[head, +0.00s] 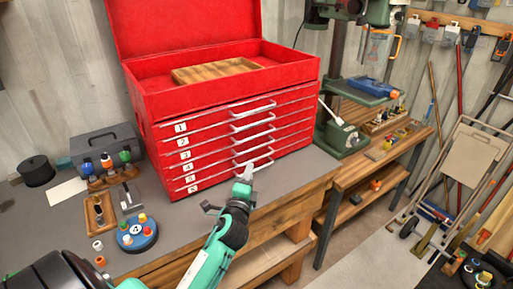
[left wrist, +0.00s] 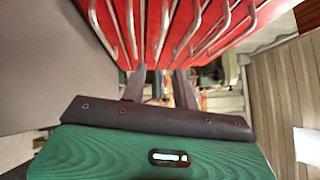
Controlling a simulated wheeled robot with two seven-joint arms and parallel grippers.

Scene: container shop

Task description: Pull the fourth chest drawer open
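The red tool chest (head: 150,97) stands on the grey bench with its lid up. Its numbered drawers all look shut, each with a silver bar handle. The fourth drawer (head: 213,160) has a "4" label at its left; its handle (head: 253,151) is just above my left gripper. My left gripper (head: 229,189) is in front of the lower drawers, partly covering the lowest handles. In the left wrist view the gripper (left wrist: 160,83) has its two fingers apart with nothing between them, and several handles lie beyond the tips. Contact with a handle cannot be told. My right gripper is not in view.
Left of the chest are a grey toolbox (head: 103,143), a blue round holder (head: 137,241) and small bottles. A wooden tray (head: 215,70) lies in the chest's open top. A green drill press (head: 341,139) stands on the right. The floor at right front is partly free.

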